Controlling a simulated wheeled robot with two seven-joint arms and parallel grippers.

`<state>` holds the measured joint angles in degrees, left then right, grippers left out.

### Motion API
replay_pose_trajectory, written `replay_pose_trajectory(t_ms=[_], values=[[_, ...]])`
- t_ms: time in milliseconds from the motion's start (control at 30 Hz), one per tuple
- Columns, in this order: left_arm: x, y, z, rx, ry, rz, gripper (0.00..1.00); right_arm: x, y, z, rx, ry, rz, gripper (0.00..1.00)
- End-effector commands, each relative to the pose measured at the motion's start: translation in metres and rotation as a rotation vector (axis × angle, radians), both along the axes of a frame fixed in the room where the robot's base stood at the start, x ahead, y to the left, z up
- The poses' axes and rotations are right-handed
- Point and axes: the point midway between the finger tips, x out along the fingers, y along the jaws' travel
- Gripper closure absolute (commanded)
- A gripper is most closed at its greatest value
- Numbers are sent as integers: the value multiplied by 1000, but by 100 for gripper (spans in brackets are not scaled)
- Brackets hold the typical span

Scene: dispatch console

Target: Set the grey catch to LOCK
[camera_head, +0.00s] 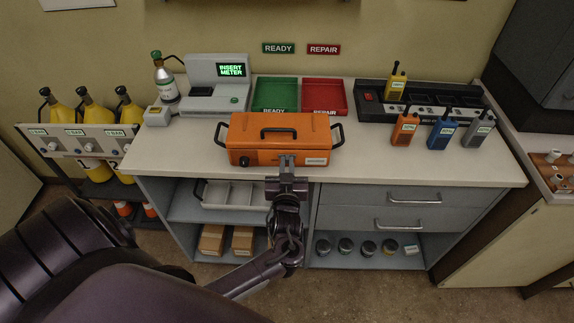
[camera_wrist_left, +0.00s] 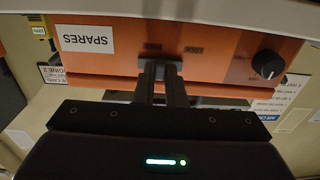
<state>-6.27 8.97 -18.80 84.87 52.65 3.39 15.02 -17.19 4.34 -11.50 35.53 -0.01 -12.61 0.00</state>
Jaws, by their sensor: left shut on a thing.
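The orange case (camera_head: 265,135) stands shut on the counter, with black handles on its lid and ends. Its front also fills the top of the left wrist view (camera_wrist_left: 225,65), upside down, with a white SPARES label (camera_wrist_left: 86,39) and a black knob (camera_wrist_left: 268,64). My left gripper (camera_head: 286,160) reaches the middle of the case's front edge. In the wrist view its two fingers (camera_wrist_left: 160,68) are close together against the front, shut on the grey catch, which they mostly hide. My right gripper is not in view.
Behind the case are a green tray (camera_head: 275,95), a red tray (camera_head: 324,96) and a meter station (camera_head: 217,84). Several radios and a charger rack (camera_head: 420,104) stand at right. The counter (camera_head: 400,172) is clear in front of them.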

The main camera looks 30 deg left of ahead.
Motion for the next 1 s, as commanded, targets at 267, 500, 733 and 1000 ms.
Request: replay_pose_trajectory(t_ms=[267,500,733,1000], values=[[-10,15,0,2,2,3,100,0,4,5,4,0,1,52],[-16,24,0,1,1,2,100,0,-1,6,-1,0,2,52],[-16,24,0,1,1,3,74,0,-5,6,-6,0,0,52],[-15,24,0,1,1,1,67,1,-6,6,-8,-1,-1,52]])
